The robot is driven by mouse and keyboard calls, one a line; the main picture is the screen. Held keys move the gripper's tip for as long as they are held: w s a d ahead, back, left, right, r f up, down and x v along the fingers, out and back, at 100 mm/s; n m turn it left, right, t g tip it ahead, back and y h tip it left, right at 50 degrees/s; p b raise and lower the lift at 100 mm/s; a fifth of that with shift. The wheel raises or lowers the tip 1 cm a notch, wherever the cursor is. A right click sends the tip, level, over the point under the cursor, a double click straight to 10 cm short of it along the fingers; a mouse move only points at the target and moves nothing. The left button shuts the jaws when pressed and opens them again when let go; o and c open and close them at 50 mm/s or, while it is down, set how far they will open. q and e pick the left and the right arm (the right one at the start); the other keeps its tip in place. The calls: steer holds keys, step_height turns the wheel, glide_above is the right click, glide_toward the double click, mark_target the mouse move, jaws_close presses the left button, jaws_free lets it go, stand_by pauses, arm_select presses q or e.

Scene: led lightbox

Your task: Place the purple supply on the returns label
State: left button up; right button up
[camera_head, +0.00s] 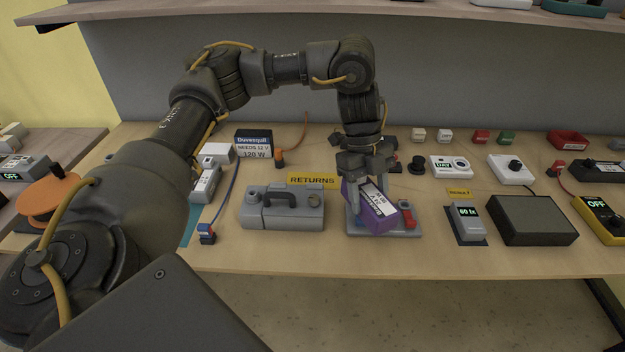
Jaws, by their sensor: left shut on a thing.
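A purple box with a white label, the purple supply (372,215), sits tilted over a grey tray-like base (383,231) in the middle of the table. My left gripper (366,176) points down from above and is shut on the purple supply at its upper part. The yellow returns label (312,181) lies on the table to the left of the gripper, behind a grey case with a handle (283,210). The case stands just in front of the label. My right gripper is not in view.
Small red parts (408,218) sit on the right of the grey base. A grey meter (468,222) and a dark box (532,220) stand to the right. A Duvesquil box (254,144) stands behind left. A shelf (300,10) overhangs the back.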

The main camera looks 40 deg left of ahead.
arm_select(q)
steer(key=a+r+n+t+y, duration=0.15)
steer(key=a+n+t, duration=0.45)
steer(key=a+n, duration=0.95)
steer(key=shift+n, duration=0.75)
steer(key=w+a+f, duration=0.2)
steer(key=w+f, duration=0.1)
steer(key=w+a+f+b, duration=0.1)
steer(key=w+a+f, duration=0.4)
steer(key=shift+w+f+b, duration=0.3)
steer(key=shift+f+b, duration=0.05)
steer(key=shift+w+a+f, duration=0.15)
steer(key=shift+w, duration=0.1)
steer(key=shift+w+a+f+y+p, duration=0.25)
steer(key=shift+a+f+p, duration=0.1)
steer(key=shift+f, duration=0.3)
step_height(320, 180, down, 2)
steer(key=shift+f+p, duration=0.1)
steer(key=shift+p, duration=0.35)
steer(key=shift+f, duration=0.35)
